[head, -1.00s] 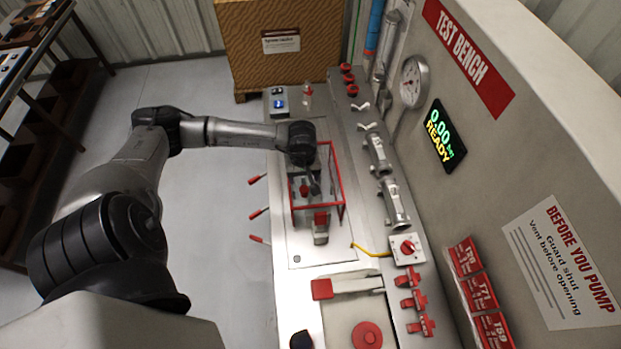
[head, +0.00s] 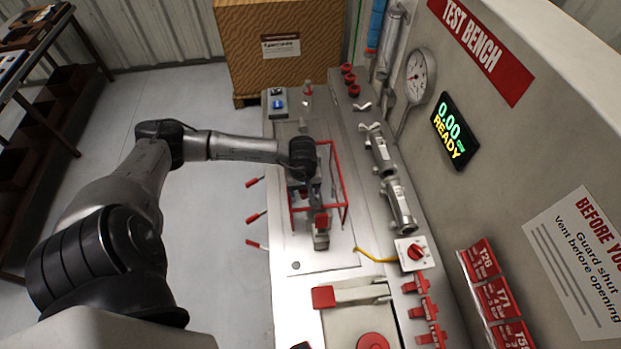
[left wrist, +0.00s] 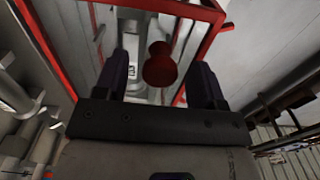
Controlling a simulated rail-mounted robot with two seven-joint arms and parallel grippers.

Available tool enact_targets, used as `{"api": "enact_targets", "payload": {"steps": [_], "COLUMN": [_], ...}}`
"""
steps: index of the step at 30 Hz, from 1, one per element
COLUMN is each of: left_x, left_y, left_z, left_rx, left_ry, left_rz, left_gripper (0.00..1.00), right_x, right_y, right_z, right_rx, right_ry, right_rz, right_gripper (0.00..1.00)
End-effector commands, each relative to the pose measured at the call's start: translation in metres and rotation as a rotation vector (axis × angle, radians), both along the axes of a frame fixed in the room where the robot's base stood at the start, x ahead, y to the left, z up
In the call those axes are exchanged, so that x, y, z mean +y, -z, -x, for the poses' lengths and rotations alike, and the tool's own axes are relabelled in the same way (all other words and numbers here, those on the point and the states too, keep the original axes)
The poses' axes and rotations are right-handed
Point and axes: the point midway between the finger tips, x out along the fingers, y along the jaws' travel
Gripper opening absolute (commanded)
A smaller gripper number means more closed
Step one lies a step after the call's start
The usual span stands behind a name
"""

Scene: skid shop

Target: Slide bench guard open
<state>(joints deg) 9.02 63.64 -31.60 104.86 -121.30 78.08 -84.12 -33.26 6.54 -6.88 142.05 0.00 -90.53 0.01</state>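The bench guard (head: 345,190) is a clear box with a red frame, standing on the metal test bench. In the left wrist view its red frame (left wrist: 216,28) crosses the top and a red knob (left wrist: 160,66) stands out from it. My left gripper (head: 316,198) is at the guard, in front of its frame in the head view. In the left wrist view the fingers of my left gripper (left wrist: 162,80) are apart, with the knob between them and gaps showing on both sides. My right gripper is not in view.
Red-tipped levers (head: 256,216) stick out along the bench's left edge. A yellow hose (head: 374,256) and pipe fittings (head: 388,170) lie to the right. The display (head: 454,130) reads 0.00, READY.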

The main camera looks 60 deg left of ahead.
Motion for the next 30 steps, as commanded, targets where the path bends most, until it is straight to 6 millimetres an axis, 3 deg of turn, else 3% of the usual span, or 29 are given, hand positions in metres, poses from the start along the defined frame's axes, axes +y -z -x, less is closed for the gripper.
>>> {"api": "enact_targets", "payload": {"steps": [2,12,20,30], "left_x": [0.0,0.0,0.003,0.022], "left_y": [0.0,0.0,0.001,0.003], "left_z": [0.0,0.0,-0.001,-0.009], "left_rx": [0.0,0.0,0.0,-0.001], "left_ry": [0.0,0.0,0.0,-0.001], "left_rz": [0.0,0.0,-0.001,-0.003], "left_gripper": [0.56,0.24,0.23,0.23], "right_x": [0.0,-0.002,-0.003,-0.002], "right_y": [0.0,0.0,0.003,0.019], "right_z": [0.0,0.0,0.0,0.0], "right_rx": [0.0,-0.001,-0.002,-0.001], "right_ry": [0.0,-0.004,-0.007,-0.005], "right_rz": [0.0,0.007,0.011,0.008], "right_gripper": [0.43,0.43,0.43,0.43]}}
